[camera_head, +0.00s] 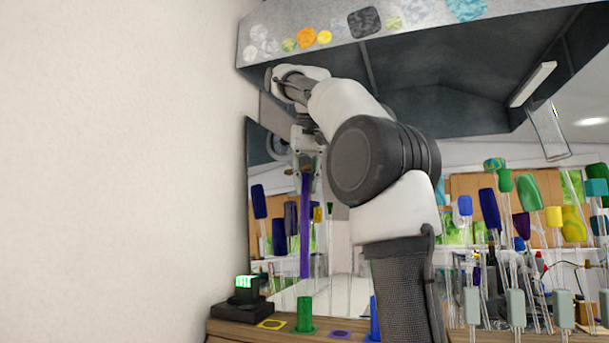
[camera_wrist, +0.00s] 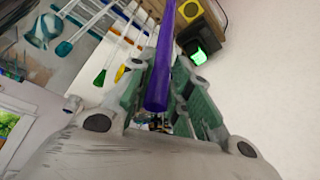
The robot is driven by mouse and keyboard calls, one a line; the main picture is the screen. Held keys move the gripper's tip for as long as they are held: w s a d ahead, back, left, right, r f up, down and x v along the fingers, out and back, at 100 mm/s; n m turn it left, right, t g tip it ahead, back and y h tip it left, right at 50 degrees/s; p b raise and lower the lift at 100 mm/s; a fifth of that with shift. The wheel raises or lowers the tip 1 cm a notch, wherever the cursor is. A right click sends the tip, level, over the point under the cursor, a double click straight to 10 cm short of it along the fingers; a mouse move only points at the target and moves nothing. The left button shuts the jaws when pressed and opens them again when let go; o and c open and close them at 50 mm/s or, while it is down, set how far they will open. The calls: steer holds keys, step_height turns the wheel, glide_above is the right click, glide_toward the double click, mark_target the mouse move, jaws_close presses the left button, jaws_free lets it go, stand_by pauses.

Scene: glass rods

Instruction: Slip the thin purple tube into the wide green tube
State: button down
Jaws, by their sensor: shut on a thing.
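The thin purple tube (camera_head: 305,230) hangs upright from my gripper (camera_head: 307,168), which is shut on its upper end. In the wrist view the purple tube (camera_wrist: 162,85) lies between the green-padded fingers of my gripper (camera_wrist: 166,92). The wide green tube (camera_head: 304,314) stands upright on the wooden counter in the head view. The lower end of the purple tube is above the green tube in the picture, with a clear gap between them. I cannot make out the green tube in the wrist view.
A blue tube (camera_head: 374,320) stands right of the green one, partly hidden by my arm. A yellow pad (camera_head: 271,324) and a purple pad (camera_head: 340,334) lie on the counter. A black device with a lit green display (camera_head: 247,283) stands left. Several glass rods stand at right.

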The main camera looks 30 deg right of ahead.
steer(key=shift+f, duration=6.05)
steer(key=c, duration=1.2)
jaws_free()
steer(key=shift+c, duration=0.2)
glide_toward(306, 227)
steer(key=shift+s+a+r, duration=0.15)
steer(key=shift+s+r, duration=0.1)
steer(key=shift+r, duration=0.35)
